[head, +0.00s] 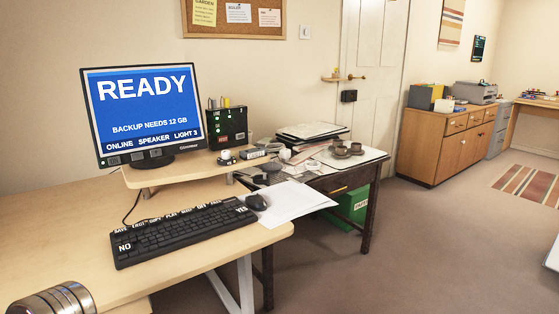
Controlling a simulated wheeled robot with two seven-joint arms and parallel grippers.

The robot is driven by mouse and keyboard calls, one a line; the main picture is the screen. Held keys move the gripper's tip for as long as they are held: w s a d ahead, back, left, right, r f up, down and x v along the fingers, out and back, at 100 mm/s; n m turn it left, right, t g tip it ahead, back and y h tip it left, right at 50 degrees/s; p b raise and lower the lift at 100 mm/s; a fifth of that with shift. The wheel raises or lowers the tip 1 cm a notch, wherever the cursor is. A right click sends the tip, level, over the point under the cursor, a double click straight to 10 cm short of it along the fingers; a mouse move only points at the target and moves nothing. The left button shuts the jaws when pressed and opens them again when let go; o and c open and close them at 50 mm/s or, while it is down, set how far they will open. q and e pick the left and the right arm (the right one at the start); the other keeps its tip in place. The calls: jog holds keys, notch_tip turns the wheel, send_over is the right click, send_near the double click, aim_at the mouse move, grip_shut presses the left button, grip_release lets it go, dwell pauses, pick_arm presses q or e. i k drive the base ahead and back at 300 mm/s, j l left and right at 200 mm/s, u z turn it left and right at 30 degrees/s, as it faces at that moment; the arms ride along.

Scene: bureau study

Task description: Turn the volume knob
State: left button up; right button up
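A small device with a dark and pale round top (227,157) sits on the monitor riser, right of the monitor's foot. It may be the volume knob, but it is too small to tell. The monitor (140,112) has a blue screen reading READY, BACKUP NEEDS 12 GB and ONLINE SPEAKER LIGHT 3. A black box with green lights (227,126) stands behind the small device. Neither of my grippers is in view.
A black keyboard (182,230), a mouse (256,202) and white paper (292,203) lie in front of the riser (165,177). A cluttered side table (368,165) stands to the right. A ringed metallic cylinder (55,300) shows at bottom left. Carpet right of the desk is open.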

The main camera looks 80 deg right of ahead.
aim_at(225, 155)
jog(key=z, duration=2.45)
jog(key=i+l+u, duration=0.15)
jog(key=l, duration=0.35)
jog(key=i+l+u, duration=0.1)
jog(key=i+l, duration=0.15)
jog(key=l, duration=0.25)
jog(key=i+l+u, duration=0.15)
jog(key=l, duration=0.35)
jog(key=i+l+u, duration=0.15)
jog(key=l, duration=0.4)
jog(key=l+u, duration=0.15)
jog(key=l, duration=0.4)
jog(key=i+l+u, duration=0.1)
jog(key=l, duration=0.45)
